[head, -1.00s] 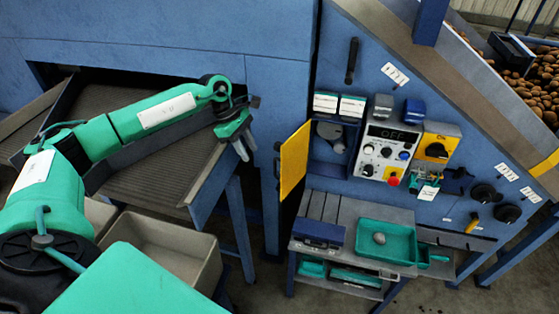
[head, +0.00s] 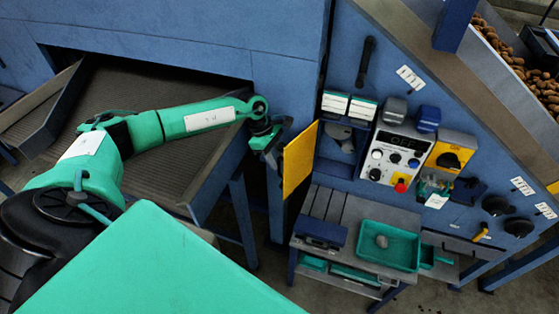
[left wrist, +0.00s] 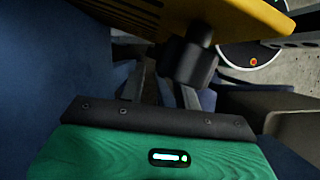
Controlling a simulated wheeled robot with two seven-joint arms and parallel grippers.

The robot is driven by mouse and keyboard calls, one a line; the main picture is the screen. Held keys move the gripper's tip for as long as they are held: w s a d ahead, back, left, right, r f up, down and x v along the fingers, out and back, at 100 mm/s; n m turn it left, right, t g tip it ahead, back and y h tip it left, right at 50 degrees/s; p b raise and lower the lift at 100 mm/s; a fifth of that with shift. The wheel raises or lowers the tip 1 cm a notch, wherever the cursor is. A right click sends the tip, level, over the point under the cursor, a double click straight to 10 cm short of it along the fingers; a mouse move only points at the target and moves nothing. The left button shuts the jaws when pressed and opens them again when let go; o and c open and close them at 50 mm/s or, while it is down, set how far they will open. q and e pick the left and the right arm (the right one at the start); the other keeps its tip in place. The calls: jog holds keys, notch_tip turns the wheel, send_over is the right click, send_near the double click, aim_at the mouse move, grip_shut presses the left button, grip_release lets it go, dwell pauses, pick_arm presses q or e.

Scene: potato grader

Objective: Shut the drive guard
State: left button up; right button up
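The drive guard (head: 299,159) is a yellow panel standing swung out from the blue machine face, open. The drive recess (head: 338,150) to its right shows grey parts inside. My left gripper (head: 271,150) is at the left side of the guard, close to its face. In the left wrist view the yellow guard (left wrist: 175,15) crosses the top, with a black knob (left wrist: 188,62) sticking out from it. The left fingers (left wrist: 160,92) stand apart, with the knob close by their tips; I cannot tell if they touch it. My right gripper is not in view.
A control panel (head: 397,153) with buttons and a yellow switch box (head: 448,153) are right of the recess. A bench (head: 340,205) with a green tray (head: 363,258) stands below. A dark conveyor chute (head: 160,88) lies left, under my left arm. Potatoes (head: 520,62) lie at upper right.

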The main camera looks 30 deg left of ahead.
aim_at(279, 172)
pick_arm(q)
jog(key=shift+p+x, duration=0.3)
jog(key=shift+x, duration=0.8)
jog(key=shift+s+d+f, duration=0.1)
jog(key=shift+d+f, duration=0.05)
jog(key=shift+f, duration=0.5)
jog(key=shift+d, duration=0.1)
jog(key=c, duration=0.7)
grip_shut()
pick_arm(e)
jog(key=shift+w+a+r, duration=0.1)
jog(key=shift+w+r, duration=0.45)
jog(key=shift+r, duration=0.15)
